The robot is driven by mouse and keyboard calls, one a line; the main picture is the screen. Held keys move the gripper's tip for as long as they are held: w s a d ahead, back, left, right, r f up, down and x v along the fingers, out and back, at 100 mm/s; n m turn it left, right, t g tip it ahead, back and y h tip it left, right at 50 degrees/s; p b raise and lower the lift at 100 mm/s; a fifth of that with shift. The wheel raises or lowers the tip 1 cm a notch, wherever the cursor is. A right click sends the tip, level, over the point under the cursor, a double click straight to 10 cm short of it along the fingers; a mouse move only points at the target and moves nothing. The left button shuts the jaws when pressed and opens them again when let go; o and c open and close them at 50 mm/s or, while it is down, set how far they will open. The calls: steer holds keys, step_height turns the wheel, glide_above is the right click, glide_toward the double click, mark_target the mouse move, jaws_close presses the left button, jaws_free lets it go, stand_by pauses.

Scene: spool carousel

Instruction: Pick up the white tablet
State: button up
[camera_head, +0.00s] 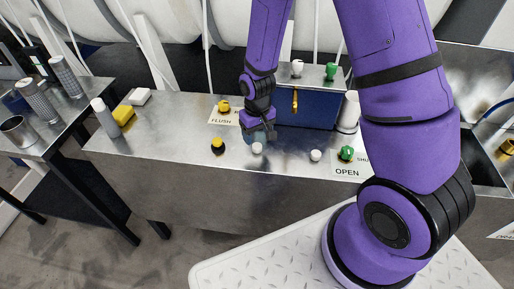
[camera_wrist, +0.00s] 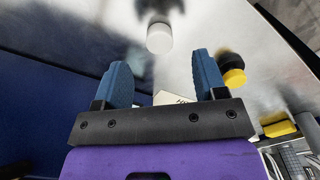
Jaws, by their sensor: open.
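A small white round piece, which looks like the white tablet (camera_head: 257,148), is on the metal bench just below my gripper. It also shows in the wrist view (camera_wrist: 159,38), ahead of the fingertips and roughly between their lines. My gripper (camera_head: 258,136) is open, with its blue fingers (camera_wrist: 162,62) apart and nothing held between them. A second small white round piece (camera_head: 316,155) sits to the right on the bench. The fingers are partly hard to make out in the head view.
A black-and-yellow knob (camera_head: 218,146) stands left of my gripper, and another yellow knob (camera_head: 223,106) behind it. A green knob (camera_head: 346,153) is at right by the OPEN label. A blue panel (camera_head: 308,110) stands behind. A yellow block (camera_head: 124,117) and white block (camera_head: 140,97) lie far left.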

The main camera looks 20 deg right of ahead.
mark_target(257, 145)
steer(key=shift+w+f, duration=0.2)
steer(key=shift+f, duration=2.5)
steer(key=c, duration=1)
steer(key=shift+r, duration=0.15)
